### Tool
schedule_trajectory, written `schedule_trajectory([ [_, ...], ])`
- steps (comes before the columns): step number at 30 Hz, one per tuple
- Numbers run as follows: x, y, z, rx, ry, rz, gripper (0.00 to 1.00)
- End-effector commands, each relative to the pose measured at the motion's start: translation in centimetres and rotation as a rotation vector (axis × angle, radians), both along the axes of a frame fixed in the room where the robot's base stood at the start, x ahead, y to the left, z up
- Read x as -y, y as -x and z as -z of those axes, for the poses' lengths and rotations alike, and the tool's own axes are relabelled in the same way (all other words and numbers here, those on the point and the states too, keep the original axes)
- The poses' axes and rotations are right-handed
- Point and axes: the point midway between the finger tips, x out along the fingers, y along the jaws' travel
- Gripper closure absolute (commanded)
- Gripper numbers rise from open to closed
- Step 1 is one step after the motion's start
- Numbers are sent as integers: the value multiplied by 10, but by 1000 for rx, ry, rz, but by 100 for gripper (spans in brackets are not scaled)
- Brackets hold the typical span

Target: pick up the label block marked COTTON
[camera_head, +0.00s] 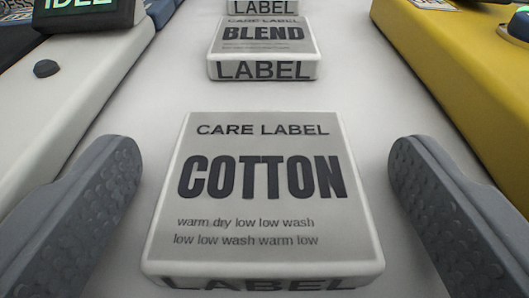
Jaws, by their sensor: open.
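The COTTON label block (262,200) lies flat on the white surface in the lower middle of the view. It is a pale grey block with "CARE LABEL", "COTTON" and small wash text on its top face, and "LABEL" on its near side, partly cut off by the picture's bottom edge. My gripper (265,190) is open. One grey finger with a bumpy pad shows to the left of the block and the other to its right, with a gap on each side. Neither finger visibly touches the block.
The BLEND label block (263,40) lies beyond the COTTON block, with another label block (263,7) behind it, cut off. A white machine with a dark display (85,12) stands on the left. A yellow machine (460,70) stands on the right.

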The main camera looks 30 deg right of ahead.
Motion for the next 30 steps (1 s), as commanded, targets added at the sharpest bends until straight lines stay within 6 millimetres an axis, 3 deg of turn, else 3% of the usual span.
schedule_trajectory([
  [1,0,0,0,0,0,0,18],
  [6,0,0,0,0,0,0,65],
  [7,0,0,0,0,0,0,68],
  [19,0,0,-5,1,1,0,68],
  [30,0,2,-39,2,2,2,68],
])
